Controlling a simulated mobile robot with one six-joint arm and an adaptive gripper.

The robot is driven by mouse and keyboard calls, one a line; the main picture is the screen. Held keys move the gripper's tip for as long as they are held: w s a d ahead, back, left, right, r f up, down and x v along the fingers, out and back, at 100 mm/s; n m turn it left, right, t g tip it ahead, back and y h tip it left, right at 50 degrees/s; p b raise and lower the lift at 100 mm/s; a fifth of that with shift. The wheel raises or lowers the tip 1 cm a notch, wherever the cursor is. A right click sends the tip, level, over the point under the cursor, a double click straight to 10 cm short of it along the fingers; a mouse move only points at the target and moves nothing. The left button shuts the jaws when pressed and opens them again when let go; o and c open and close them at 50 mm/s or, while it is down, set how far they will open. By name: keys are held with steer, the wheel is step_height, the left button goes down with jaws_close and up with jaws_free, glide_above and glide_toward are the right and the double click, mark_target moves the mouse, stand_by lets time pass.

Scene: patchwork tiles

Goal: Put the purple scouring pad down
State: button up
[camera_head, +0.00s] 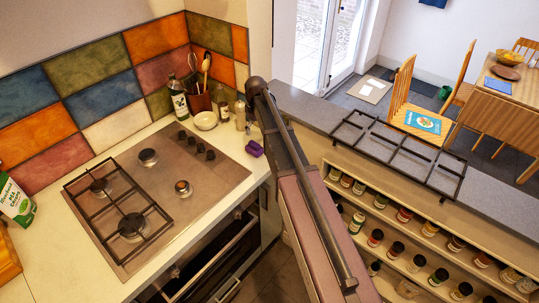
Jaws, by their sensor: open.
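The purple scouring pad (254,149) shows at the right end of the light counter (262,170), beside the hob and left of my arm. It appears to rest on the counter top. My gripper (250,128) is small and dark in this view, just above and behind the pad, partly covered by my own arm. It is open. The fingertips are too small to make out clearly, and I see no finger closed around the pad.
The hob (160,190) with a pan grate fills the counter to the left. A white bowl (206,121), a bottle (179,100) and a utensil pot (200,103) stand behind. A black rack (400,150) lies on the grey ledge at right, above shelves of jars (375,237).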

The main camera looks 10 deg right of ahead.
steer(key=s+d+m, duration=0.1)
steer(key=s+m, duration=0.5)
steer(key=s, duration=2.1)
steer(key=shift+s+d+m, duration=0.15)
steer(key=shift+s+m, duration=0.25)
step_height(320, 180, down, 2)
steer(key=shift+b, duration=1.05)
steer(key=c, duration=0.6)
